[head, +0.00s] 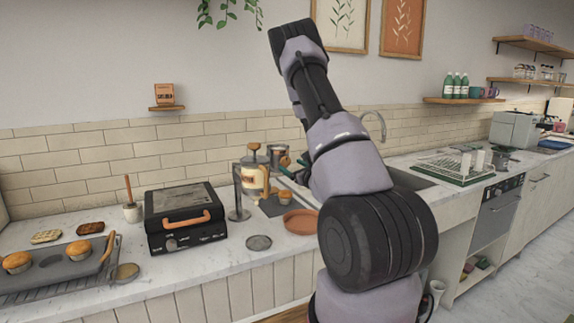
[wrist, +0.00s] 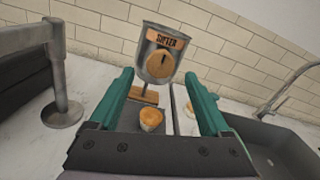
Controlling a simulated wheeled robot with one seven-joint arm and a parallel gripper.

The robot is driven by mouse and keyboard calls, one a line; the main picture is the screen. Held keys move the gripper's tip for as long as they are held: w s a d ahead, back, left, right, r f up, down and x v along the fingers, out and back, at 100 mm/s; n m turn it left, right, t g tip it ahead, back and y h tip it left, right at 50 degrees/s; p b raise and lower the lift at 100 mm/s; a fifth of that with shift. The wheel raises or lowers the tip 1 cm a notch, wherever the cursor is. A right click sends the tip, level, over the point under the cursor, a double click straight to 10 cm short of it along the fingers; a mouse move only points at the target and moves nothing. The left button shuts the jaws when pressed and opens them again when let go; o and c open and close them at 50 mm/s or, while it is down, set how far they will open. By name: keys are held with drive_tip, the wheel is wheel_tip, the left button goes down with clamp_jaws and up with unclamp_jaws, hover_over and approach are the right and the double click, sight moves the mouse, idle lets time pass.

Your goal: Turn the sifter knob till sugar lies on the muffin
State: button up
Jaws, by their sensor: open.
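The sifter (wrist: 150,40) is a grey metal can with an orange label, on a stand with a wooden piece below. It also shows in the head view (head: 279,155), partly hidden. Its round tan knob (wrist: 161,64) faces my wrist camera. A muffin (wrist: 151,119) with a golden-brown top sits on a dark mat below the sifter; it also shows in the head view (head: 285,197). I see no white on its top. My gripper (wrist: 159,76) has teal fingers, spread apart, pointing toward the sifter with the knob between them in view. Contact cannot be told.
A cream jar-like pot (head: 246,179) and a metal stand (head: 238,205) are left of the sifter. A black grill (head: 184,218) stands further left. An orange plate (head: 301,221) lies in front. A sink (wrist: 283,150) with a tap is at the right.

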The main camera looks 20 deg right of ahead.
sight(287, 163)
drive_tip(key=shift+w, duration=2.05)
clamp_jaws()
